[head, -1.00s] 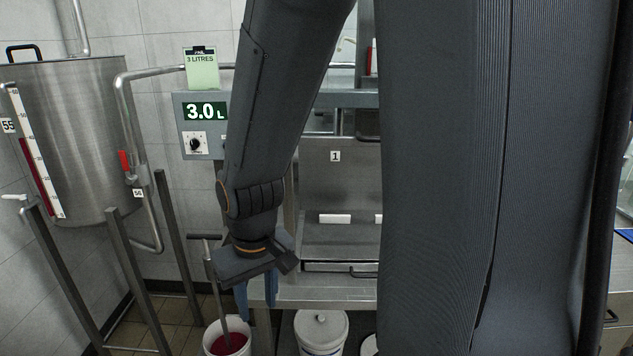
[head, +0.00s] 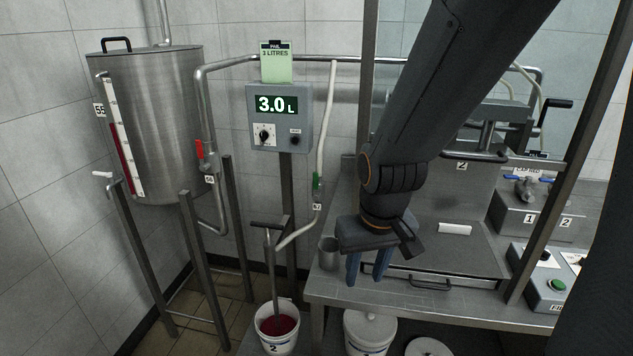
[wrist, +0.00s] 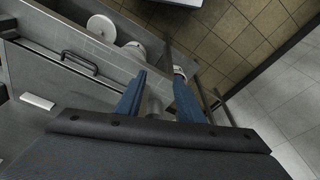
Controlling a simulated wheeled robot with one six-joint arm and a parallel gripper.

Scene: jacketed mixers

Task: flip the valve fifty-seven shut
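A small green-handled valve (head: 317,183) sits on the pale hose right of the display box. Its tag (head: 317,206) is small and seems to read 57. The green handle looks upright, roughly in line with the hose. My gripper (head: 366,280) is to the right of and below this valve, apart from it, in front of the bench. Its two blue fingers point down and stand apart with nothing held. In the wrist view my gripper (wrist: 160,80) also shows open, and the valve is not visible there.
A steel cup (head: 328,253) stands on the bench corner near my fingers. A red-handled valve (head: 199,150) is on the tank pipe at left. The display box (head: 279,117) reads 3.0 L. A pail of red liquid (head: 277,330) stands below on the floor.

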